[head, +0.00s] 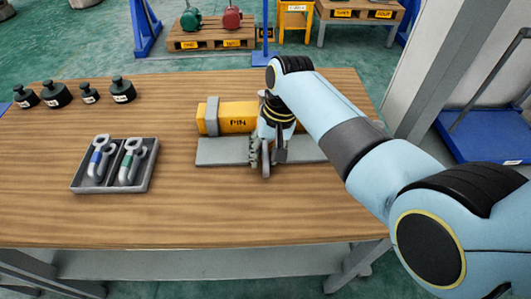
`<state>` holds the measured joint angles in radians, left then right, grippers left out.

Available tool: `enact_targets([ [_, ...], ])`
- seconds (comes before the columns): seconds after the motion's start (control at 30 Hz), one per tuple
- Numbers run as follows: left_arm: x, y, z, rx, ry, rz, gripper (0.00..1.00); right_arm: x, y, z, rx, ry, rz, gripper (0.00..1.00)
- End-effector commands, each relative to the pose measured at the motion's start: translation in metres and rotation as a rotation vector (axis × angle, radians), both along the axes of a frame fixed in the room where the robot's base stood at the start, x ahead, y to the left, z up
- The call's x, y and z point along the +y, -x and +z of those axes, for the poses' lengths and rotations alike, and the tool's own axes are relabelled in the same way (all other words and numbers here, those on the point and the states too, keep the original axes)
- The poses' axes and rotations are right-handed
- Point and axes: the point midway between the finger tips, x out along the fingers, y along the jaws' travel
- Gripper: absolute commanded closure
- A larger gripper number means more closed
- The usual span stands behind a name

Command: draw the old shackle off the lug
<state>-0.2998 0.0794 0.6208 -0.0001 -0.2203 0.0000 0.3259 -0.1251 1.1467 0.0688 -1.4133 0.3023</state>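A yellow block marked "PIN" (213,119) with a grey band sits on a grey base plate (218,152) in the middle of the table. My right gripper (269,155) points down at the front of the block and hides its right part. A grey metal piece, seemingly the old shackle (266,168), shows at the fingertips; whether the fingers press on it cannot be told. The lug is hidden behind the gripper. My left gripper is not in view.
A grey tray (113,190) at the left holds two shackles, one with a blue mark (96,159) and one with a green mark (128,159). Several black weights (55,95) stand at the back left. The table front is clear.

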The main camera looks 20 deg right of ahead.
Motion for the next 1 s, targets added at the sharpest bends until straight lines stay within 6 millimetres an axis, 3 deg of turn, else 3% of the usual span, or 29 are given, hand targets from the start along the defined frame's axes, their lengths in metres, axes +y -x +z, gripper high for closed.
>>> enact_targets([
  [0.03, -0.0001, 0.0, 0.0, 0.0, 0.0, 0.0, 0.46, 0.0001, 0.0001, 0.0, 0.0, 0.0, 0.0, 0.77],
  [0.2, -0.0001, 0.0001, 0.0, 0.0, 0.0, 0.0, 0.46, 0.0001, 0.0001, 0.0001, 0.0, 0.0, 0.0, 0.99],
  [1.0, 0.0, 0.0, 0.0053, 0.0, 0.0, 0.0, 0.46, 0.0003, 0.0021, 0.0016, 0.0, 0.0, 0.0, 1.0],
])
